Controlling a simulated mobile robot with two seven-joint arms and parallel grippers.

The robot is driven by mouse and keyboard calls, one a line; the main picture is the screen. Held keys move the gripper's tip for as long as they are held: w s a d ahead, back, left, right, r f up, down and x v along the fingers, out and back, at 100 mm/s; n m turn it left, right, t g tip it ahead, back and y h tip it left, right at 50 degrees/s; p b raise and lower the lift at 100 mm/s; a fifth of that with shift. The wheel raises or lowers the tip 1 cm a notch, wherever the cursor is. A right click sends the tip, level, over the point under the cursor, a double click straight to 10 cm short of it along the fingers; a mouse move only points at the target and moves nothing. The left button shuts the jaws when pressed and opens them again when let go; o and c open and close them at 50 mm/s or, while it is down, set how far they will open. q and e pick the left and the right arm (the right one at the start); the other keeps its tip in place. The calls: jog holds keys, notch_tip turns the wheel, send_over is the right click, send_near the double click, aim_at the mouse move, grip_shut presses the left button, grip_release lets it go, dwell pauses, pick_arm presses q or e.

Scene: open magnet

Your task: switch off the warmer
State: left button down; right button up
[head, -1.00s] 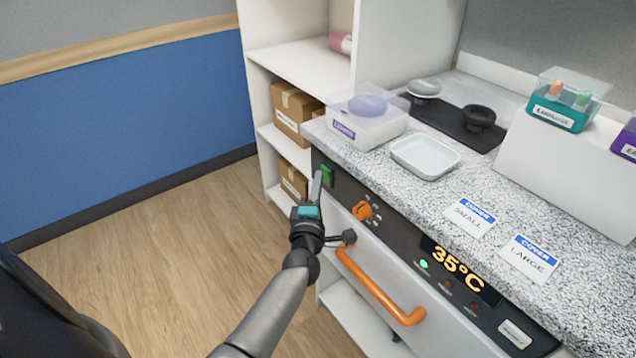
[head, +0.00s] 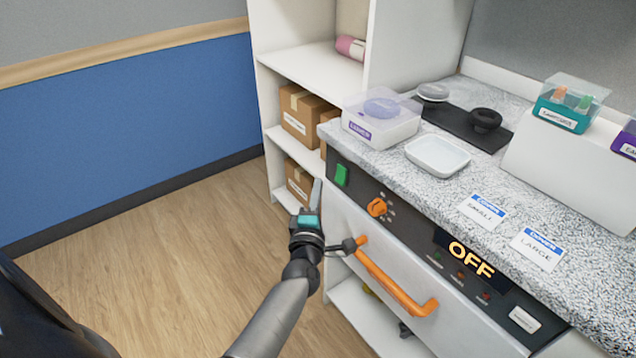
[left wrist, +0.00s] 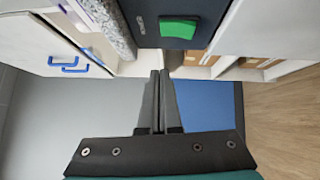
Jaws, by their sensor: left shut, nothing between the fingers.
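The warmer is a drawer unit under the speckled counter, with a dark control panel (head: 407,222). My right gripper is not in view.
An orange knob (head: 377,207) and an orange drawer handle (head: 395,284) stick out from the unit near my left arm. A white shelf with cardboard boxes (head: 303,115) stands behind. The counter holds a white tray (head: 437,168) and a lidded box (head: 380,135). The floor at left is clear.

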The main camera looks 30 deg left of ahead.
pick_arm(q)
jog(key=p+v, duration=0.2)
jog(key=v, duration=0.5)
jog(key=shift+s+d+r, duration=0.25)
jog(key=shift+d+r, duration=0.25)
jog(key=shift+r, duration=0.1)
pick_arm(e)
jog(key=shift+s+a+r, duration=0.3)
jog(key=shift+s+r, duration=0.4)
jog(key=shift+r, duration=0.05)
pick_arm(q)
jog(key=s+d+f+m+g+h, duration=0.25)
jog(key=f+m, duration=0.25)
jog(key=f, duration=0.3)
jog(key=s+d+f+m+g+h, duration=0.1)
jog(key=s+d+f+m+h, duration=0.2)
jog(key=f, duration=0.5)
jog(key=s+d+f+m+g+h, duration=0.2)
jog(key=f+m, duration=0.4)
jog(key=f, duration=0.1)
jog(key=s+a+f+m+g, duration=0.2)
jog(key=s+f+m+g, duration=0.3)
jog(key=s, duration=0.8)
jog(key=s+a+f+m+g, duration=0.2)
jog(key=s+f+m+g, duration=0.3)
jog(key=s+f, duration=0.7)
jog(key=shift+s+m, duration=1)
jog(key=shift+s, duration=0.05)
jog(key=shift+y, duration=0.25)
